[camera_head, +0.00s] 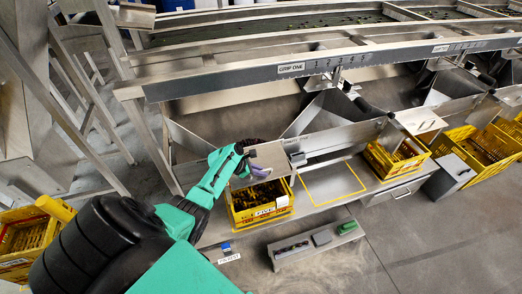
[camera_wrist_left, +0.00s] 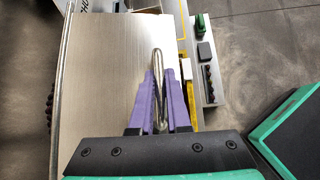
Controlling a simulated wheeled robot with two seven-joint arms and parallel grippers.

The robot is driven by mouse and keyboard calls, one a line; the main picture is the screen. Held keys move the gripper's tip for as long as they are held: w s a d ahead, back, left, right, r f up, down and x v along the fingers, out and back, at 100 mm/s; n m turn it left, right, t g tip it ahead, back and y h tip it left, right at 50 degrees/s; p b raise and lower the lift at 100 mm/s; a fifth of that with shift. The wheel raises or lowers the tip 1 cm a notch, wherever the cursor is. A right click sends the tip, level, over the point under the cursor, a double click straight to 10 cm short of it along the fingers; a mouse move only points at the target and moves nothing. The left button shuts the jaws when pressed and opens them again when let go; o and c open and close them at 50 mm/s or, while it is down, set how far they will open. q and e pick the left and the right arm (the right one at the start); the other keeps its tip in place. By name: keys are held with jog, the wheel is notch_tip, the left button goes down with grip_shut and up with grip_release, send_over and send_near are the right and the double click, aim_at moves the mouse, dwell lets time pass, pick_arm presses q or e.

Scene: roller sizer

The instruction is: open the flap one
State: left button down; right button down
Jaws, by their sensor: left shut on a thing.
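Flap one is a flat brushed-metal plate (camera_head: 270,155) at the end of a chute, above a yellow crate. In the left wrist view the plate (camera_wrist_left: 100,75) fills the left half, with a slim metal bar handle (camera_wrist_left: 157,65) standing along it. My left gripper (camera_head: 260,172) is at the plate's lower part. In the left wrist view its purple fingers (camera_wrist_left: 157,100) are shut on the handle, one on each side. My right gripper is in neither view.
A yellow crate (camera_head: 263,215) with produce stands under the flap. A yellow outlined rectangle (camera_head: 333,184) on the shelf to its right is empty. Another yellow crate (camera_head: 396,160) stands further right. A low ledge (camera_head: 317,246) with small items lies in front.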

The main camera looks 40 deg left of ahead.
pick_arm(q)
jog(key=shift+r+p, duration=0.4)
jog(key=shift+r, duration=0.25)
jog(key=c, duration=0.9)
grip_release()
jog(key=p+v, duration=0.3)
jog(key=v, duration=0.2)
jog(key=shift+a+r, duration=0.1)
jog(key=shift+r, duration=0.2)
jog(key=p+v, duration=0.1)
jog(key=v, duration=0.8)
jog(key=shift+s, duration=0.25)
